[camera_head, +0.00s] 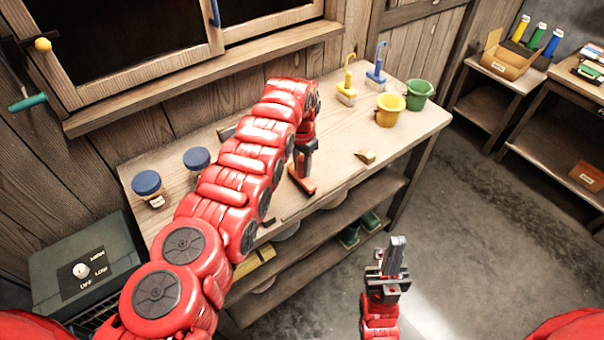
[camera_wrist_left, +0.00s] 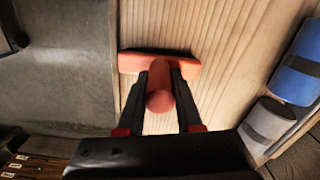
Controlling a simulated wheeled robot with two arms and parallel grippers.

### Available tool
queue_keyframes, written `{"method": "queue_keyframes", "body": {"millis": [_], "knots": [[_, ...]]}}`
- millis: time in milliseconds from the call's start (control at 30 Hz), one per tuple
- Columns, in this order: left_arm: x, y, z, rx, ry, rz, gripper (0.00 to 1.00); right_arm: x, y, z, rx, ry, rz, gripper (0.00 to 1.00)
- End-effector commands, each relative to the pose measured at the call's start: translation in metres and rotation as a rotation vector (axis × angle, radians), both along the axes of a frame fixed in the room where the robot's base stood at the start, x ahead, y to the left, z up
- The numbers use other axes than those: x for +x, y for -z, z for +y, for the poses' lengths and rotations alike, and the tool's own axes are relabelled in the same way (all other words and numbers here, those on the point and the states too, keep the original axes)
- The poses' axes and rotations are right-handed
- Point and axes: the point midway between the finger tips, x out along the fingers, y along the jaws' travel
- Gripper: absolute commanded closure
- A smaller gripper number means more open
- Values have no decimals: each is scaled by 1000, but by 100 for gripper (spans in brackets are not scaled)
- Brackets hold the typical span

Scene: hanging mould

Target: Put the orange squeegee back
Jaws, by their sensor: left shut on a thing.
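The orange squeegee (camera_head: 301,181) is at the wooden workbench (camera_head: 335,190), below my left gripper (camera_head: 304,160). In the left wrist view, the fingers of my left gripper (camera_wrist_left: 161,105) are shut on the squeegee's round handle, and its wide orange head (camera_wrist_left: 183,68) lies beyond them over pale wood. I cannot tell whether the head touches the bench top. My right gripper (camera_head: 394,252) is over the floor in front of the bench, its fingers together and empty.
Two blue-lidded jars (camera_head: 148,184) stand at the bench's left end. A small wooden block (camera_head: 366,156) lies nearer the front edge.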

Motion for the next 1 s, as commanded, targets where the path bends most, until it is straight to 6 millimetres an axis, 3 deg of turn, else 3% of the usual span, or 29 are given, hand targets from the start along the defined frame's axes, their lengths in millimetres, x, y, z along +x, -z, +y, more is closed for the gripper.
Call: {"method": "queue_keyframes", "body": {"millis": [300, 333, 467, 833, 1000], "knots": [[0, 3, 1, 0, 0, -1, 100, 0, 3, 0, 0, 0, -1, 100], [0, 3, 0, 0, 0, -1, 60, 0, 2, 0, 0, 0, 0, 100], [0, 2, 1, 0, 0, -1, 37, 0, 2, 0, 0, 0, 0, 100], [1, -1, 0, 0, 0, -3, 36, 0, 1, 0, 0, 0, 0, 100], [1, -19, 2, -1, -1, -4, 36, 0, 2, 0, 0, 0, -1, 100]]}}
